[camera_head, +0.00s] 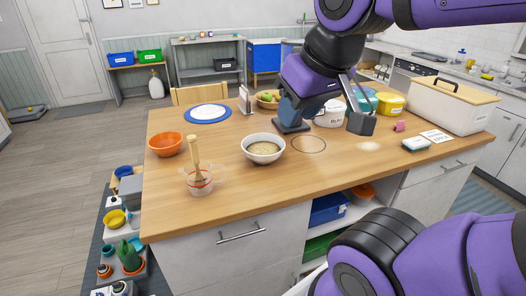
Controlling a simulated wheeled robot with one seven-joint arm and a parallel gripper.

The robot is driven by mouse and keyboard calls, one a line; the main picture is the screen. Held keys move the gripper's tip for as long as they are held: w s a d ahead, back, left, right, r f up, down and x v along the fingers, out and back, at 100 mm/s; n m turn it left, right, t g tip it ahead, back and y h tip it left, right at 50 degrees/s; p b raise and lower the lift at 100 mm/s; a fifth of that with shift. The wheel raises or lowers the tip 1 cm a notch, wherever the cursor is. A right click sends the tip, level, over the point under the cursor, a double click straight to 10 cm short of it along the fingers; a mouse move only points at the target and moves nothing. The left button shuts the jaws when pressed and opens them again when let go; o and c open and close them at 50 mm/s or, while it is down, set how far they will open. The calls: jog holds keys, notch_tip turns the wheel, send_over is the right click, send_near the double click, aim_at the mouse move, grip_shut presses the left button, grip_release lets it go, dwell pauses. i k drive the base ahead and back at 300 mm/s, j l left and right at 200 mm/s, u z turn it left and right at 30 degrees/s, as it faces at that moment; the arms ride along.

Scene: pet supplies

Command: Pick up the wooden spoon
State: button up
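The wooden spoon (195,153) stands nearly upright in a clear measuring cup (201,187) at the front left of the wooden table. Its handle points up; its lower end is inside the cup. My gripper (329,122) hangs from the purple arm over the right half of the table, well right of the spoon. Its dark fingers look spread apart, with a white labelled bowl (330,118) showing between them. Nothing is seen held, though the arm hides part of the gripper.
A white bowl of food (263,149) stands right of the cup, beside a drawn circle (309,144). An orange bowl (165,144) and blue-rimmed plate (207,113) are behind the cup. A yellow bowl (390,104) and lidded bin (448,108) are at the right. The table's front edge is near the cup.

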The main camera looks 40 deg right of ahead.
aim_at(192, 139)
jog(key=i+j+z, duration=0.25)
jog(key=z, duration=0.2)
jog(key=i+j+z, duration=0.15)
jog(key=j+z, duration=0.3)
jog(key=i+j+z, duration=0.15)
jog(key=j+z, duration=0.3)
jog(key=l, duration=0.1)
